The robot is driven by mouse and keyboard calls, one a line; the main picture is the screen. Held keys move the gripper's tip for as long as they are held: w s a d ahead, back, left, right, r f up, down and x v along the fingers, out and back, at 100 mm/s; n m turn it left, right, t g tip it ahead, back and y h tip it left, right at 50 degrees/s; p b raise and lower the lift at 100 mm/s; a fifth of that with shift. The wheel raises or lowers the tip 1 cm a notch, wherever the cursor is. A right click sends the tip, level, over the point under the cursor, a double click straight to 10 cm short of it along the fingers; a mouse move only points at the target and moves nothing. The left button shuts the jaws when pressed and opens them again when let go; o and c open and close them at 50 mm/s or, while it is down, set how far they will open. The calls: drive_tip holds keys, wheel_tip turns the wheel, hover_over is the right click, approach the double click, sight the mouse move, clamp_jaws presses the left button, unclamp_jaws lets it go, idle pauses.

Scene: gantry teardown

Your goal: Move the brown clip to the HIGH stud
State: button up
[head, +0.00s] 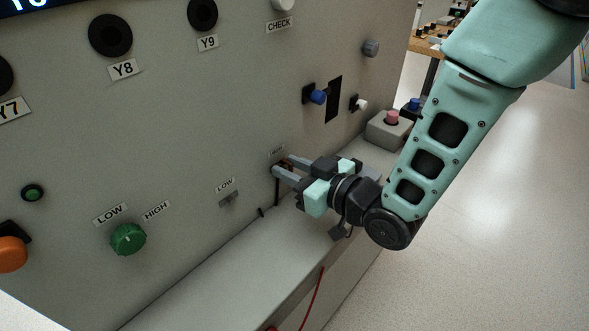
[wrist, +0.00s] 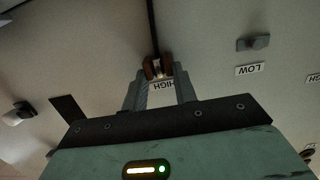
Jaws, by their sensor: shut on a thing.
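My gripper (head: 281,168) reaches in to the grey panel from the right, its fingers level and just under the HIGH label (head: 277,152). In the wrist view the fingertips (wrist: 158,78) are shut on the brown clip (wrist: 149,70), right at the HIGH label (wrist: 163,85). The clip is up against or very near the panel; I cannot tell whether it is seated on the HIGH stud, which is hidden behind it. A dark lead (wrist: 152,25) runs from the clip. The LOW stud (head: 228,199) is grey and bare, to the left of my gripper; it also shows in the wrist view (wrist: 253,43).
A pale ledge (head: 215,277) runs below the panel. A green knob (head: 128,239) sits left, a blue knob (head: 318,96) and a white knob (head: 361,104) above right. A box with a pink button (head: 391,118) stands right. A red cable (head: 314,300) hangs in front.

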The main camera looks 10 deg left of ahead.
drive_tip(key=o, duration=1.1)
drive_tip(key=shift+w+a, duration=0.1)
drive_tip(key=shift+o, duration=0.2)
drive_tip(key=p+v, duration=1.7)
drive_tip(key=v, duration=0.4)
drive_tip(key=shift+d+f, duration=0.3)
drive_tip(key=shift+f, duration=0.1)
